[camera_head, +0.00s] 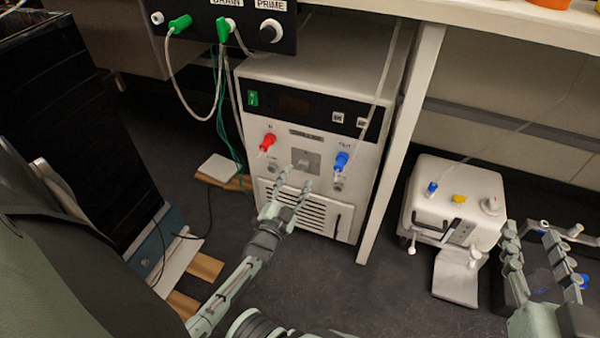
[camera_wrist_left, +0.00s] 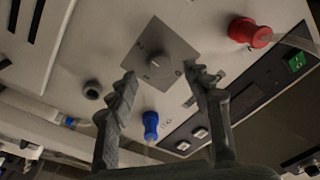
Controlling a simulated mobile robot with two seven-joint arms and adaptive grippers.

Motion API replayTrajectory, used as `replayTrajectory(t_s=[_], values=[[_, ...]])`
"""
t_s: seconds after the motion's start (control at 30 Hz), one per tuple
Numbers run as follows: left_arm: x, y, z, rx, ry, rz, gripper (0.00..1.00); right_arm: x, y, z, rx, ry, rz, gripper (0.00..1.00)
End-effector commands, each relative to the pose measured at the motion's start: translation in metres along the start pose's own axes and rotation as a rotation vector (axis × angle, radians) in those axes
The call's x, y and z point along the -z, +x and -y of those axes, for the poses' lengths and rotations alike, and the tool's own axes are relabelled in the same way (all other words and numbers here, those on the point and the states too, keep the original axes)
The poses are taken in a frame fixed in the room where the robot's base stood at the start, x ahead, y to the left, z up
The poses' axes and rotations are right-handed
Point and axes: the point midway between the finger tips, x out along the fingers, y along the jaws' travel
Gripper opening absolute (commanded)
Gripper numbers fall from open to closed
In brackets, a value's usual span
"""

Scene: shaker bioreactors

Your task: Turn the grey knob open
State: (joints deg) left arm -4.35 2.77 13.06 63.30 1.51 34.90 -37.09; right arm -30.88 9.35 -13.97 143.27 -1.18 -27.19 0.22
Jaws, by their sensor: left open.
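The grey knob (camera_wrist_left: 156,65) sits on a square grey plate (camera_wrist_left: 172,44) on the white unit's front. In the head view the plate shows as a grey square (camera_head: 306,160) between the red and blue fittings. My left gripper (camera_head: 297,178) is open just in front of and below it. My right gripper (camera_head: 533,232) is open, far right, away from the unit.
A red fitting (camera_head: 268,142) and a blue fitting (camera_head: 341,161) with tubes flank the plate. The white unit (camera_head: 310,80) stands under a bench, beside a white bench leg (camera_head: 394,150). A smaller white device (camera_head: 455,195) stands to the right. Tubes hang at the unit's left.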

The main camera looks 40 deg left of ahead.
Motion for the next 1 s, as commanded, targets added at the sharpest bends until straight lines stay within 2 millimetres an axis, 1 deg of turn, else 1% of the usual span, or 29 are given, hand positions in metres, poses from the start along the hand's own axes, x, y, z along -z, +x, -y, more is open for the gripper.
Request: replayTrajectory(t_s=[0.03,0.2,0.3,0.4,0.57,1.0], values=[[-0.001,-0.014,-0.001,-0.002,0.0,0.003,0.51,0.0,0.0,0.0,0.0,0.001,-0.001,0.4],[-0.001,-0.049,-0.001,-0.002,0.0,0.003,0.51,0.001,0.0,0.0,0.0,0.001,-0.001,0.4],[-0.001,-0.066,0.0,-0.001,0.001,0.002,0.51,0.001,0.0,0.0,0.0,0.001,-0.001,0.4],[0.0,-0.076,0.0,-0.001,0.001,0.001,0.51,0.001,0.0,0.0,0.0,0.001,-0.001,0.4],[0.0,-0.083,0.0,0.0,0.001,0.001,0.51,0.001,0.0,0.0,0.001,0.001,-0.001,0.4],[0.0,-0.083,0.0,0.0,0.001,0.001,0.51,0.001,0.0,0.001,0.001,0.002,-0.001,0.4]])
